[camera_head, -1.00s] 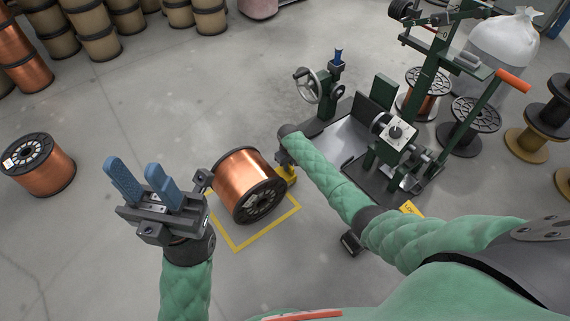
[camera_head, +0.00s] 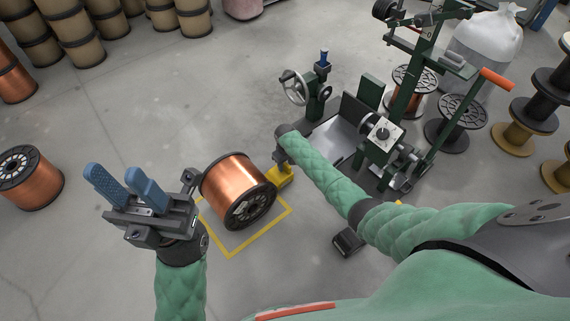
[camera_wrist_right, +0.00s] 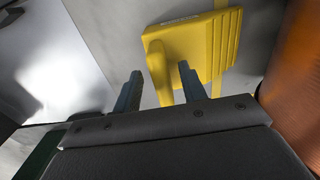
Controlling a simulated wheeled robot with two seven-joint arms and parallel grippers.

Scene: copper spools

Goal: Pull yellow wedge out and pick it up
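My right gripper (camera_wrist_right: 160,90) is open, with one blue finger on each side of the handle in the picture. I cannot tell whether the handle is fully between the fingertips. In the head view the right fingers are mostly hidden by my wrist. My left gripper (camera_head: 125,182) is open and empty, pointing up, left of the spool.
A yellow floor outline (camera_head: 258,236) surrounds the spool. A green machine (camera_head: 385,140) with a grey tray stands right of the wedge. Another copper spool (camera_head: 30,180) lies at far left. Wooden drums (camera_head: 75,35) stand at the back. The floor between is clear.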

